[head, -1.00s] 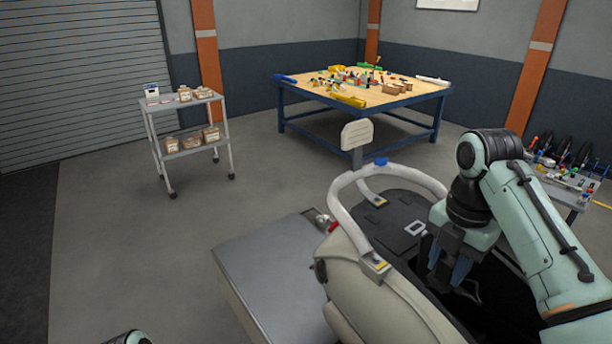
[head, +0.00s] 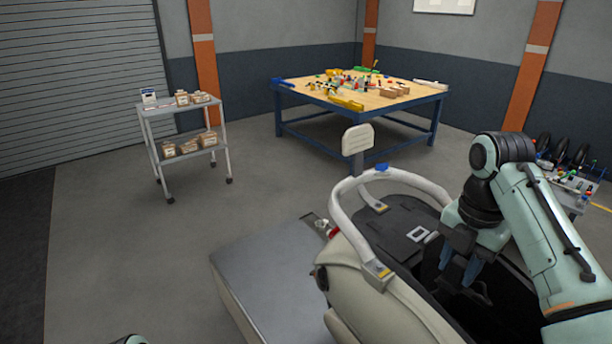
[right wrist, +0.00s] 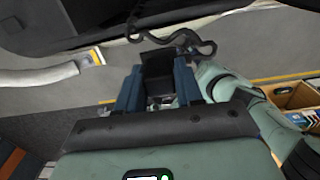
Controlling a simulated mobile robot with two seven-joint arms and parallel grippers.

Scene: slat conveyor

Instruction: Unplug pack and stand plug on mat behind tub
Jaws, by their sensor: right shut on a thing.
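My right gripper (head: 460,278) points down over the open dark tub (head: 505,310) in the pale scooter body. In the right wrist view, its blue fingers (right wrist: 158,90) are shut on a black plug (right wrist: 157,66) with a black cable (right wrist: 192,40) curling from its far end. The plug is hardly visible in the head view. The pack inside the tub is too dark and covered to make out. My left gripper is out of view.
A pale curved grab rail (head: 345,215) rims the mat's left and back sides. A grey platform (head: 270,270) is left of the scooter. A cluttered workbench (head: 365,90), a cart (head: 180,105) and a side table (head: 570,195) stand farther back.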

